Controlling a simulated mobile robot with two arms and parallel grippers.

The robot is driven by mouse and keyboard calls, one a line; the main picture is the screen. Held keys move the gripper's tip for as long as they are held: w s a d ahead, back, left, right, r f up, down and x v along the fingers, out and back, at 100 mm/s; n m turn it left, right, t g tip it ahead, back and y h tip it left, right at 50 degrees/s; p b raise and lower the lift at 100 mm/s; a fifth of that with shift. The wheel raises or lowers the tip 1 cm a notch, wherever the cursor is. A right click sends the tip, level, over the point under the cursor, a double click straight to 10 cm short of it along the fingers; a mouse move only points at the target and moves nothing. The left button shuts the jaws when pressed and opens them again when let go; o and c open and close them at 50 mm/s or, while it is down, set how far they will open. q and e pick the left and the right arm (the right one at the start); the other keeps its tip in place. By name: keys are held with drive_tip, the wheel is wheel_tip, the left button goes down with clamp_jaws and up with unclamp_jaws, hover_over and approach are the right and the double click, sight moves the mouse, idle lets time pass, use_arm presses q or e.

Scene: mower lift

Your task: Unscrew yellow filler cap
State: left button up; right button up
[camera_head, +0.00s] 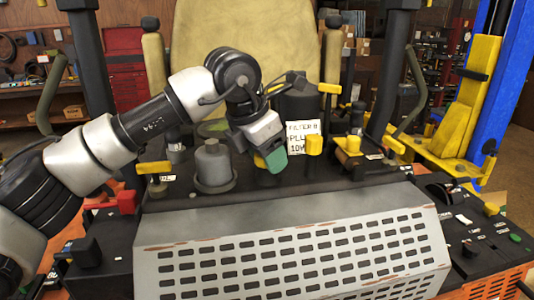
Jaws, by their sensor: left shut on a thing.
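My left gripper (272,162) reaches in from the left over the black deck of the mower. Its green-tipped fingers are shut on a yellow cap (259,161), of which only a small part shows to the left of the green finger. The gripper hides the cap's lower edge and what is under it, so I cannot tell whether it is seated or lifted. A second yellow cap (314,145) stands just to the right, in front of a white handwritten label (297,134). My right gripper is not in view.
A grey domed fitting (213,166) stands close left of the gripper. A dark cylinder (300,105) is behind it. Yellow-handled levers (348,145) stand to the right. A slotted grey panel (290,255) slopes down in front. The tan seat (240,40) is behind.

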use_arm(q)
drive_tip(key=c, duration=0.3)
drive_tip(key=shift+f+n+b, duration=0.2)
drive_tip(key=shift+n+b, duration=0.2)
drive_tip(key=shift+b, duration=0.15)
drive_tip(key=shift+c, duration=0.2)
drive_tip(key=n+t+y+b, duration=0.1)
drive_tip(key=n+b, duration=0.2)
drive_tip(key=shift+n, duration=0.4)
drive_tip(key=shift+o, duration=0.2)
drive_tip(key=shift+r+n+t+y+b, duration=0.1)
drive_tip(key=shift+n+t+y+b, duration=0.3)
drive_tip(key=shift+n, duration=0.3)
drive_tip(key=shift+r, duration=0.1)
